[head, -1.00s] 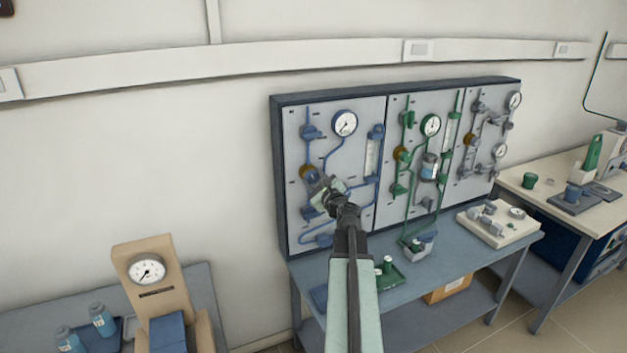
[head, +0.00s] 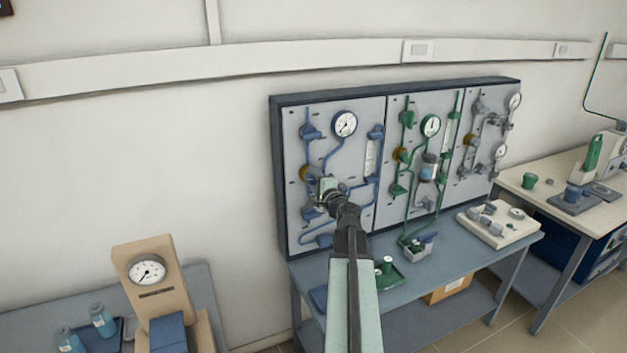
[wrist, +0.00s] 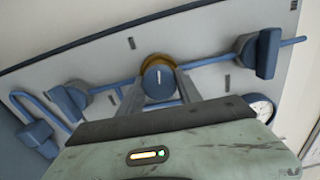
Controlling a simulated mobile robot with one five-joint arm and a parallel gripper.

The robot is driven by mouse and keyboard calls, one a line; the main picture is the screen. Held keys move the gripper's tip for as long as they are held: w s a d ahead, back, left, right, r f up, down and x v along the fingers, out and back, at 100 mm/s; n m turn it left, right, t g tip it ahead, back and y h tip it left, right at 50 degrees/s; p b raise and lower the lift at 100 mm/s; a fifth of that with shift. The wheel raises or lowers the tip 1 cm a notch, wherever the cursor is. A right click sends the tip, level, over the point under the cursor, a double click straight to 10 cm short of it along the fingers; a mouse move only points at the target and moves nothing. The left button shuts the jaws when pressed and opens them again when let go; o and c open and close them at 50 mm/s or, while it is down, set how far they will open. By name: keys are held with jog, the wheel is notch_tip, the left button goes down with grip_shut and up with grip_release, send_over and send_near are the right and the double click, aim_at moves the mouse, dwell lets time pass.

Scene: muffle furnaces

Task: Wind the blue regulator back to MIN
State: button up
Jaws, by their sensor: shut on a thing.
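The blue regulator (wrist: 158,88) is a round blue knob with a white pointer line and a brass-coloured body behind it. In the wrist view it sits between the two grey fingers of my gripper (wrist: 158,80), which is shut on it. In the head view my gripper (head: 324,187) is at the left panel and hides most of the knob. The brass body (head: 306,173) shows just left of it. The MIN marking cannot be read. The blue line's round gauge (head: 344,124) is above right of the gripper.
Blue valve handles (head: 311,131) and pipes surround the regulator, with a flow tube (head: 371,157) to the right. Green (head: 397,190) and grey lines fill the other panels. The bench (head: 400,285) below carries a green tray and fittings.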

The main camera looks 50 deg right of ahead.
jog(key=shift+n, duration=1.2)
jog(key=o, duration=1.4)
jog(key=shift+c, duration=0.2)
jog(key=v, duration=0.7)
jog(key=shift+s+a, duration=0.15)
jog(key=shift+s, duration=0.2)
